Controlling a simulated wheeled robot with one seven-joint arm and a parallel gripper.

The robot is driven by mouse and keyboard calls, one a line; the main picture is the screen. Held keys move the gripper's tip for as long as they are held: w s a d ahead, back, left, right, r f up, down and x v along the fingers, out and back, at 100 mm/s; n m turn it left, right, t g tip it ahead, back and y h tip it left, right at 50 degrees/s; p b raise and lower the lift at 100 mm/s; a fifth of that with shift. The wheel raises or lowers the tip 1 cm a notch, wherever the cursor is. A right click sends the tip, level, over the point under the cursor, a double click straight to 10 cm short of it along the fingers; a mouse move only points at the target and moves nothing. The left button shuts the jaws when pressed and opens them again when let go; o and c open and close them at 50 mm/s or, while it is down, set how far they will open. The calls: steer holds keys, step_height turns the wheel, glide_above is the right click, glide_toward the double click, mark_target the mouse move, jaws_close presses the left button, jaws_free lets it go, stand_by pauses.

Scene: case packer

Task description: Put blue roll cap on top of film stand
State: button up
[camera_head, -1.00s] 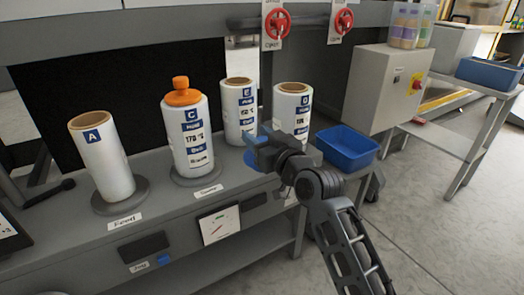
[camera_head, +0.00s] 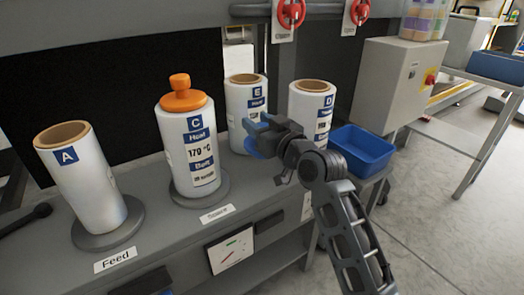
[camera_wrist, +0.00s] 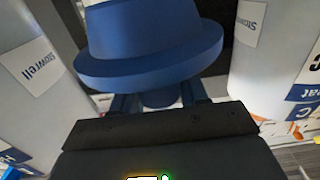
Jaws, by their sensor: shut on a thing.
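My gripper (camera_head: 262,130) is shut on the blue roll cap (camera_wrist: 150,45), which fills the upper middle of the wrist view with its wide brim and narrower crown. In the head view only a small blue part of the cap (camera_head: 252,149) shows below the fingers, in front of roll E (camera_head: 246,95). Roll A (camera_head: 85,185) stands tilted in the picture on a grey round base (camera_head: 108,237) above a "Feed" label, its brown core open on top. Roll C (camera_head: 190,150) wears an orange cap (camera_head: 182,95) and stands on another grey base. I cannot tell which support is the film stand.
Roll D (camera_head: 310,110) stands uncapped right of roll E. A blue bin (camera_head: 362,148) sits right of my gripper. A grey control box (camera_head: 395,85) and red valve wheels (camera_head: 290,12) are behind. Open floor lies at the right.

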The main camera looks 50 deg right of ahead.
step_height(320, 180, down, 8)
steer(key=shift+r+b, duration=0.2)
steer(key=shift+b, duration=1.05)
steer(key=shift+f, duration=0.15)
steer(key=o, duration=1.1)
steer(key=shift+o, duration=0.2)
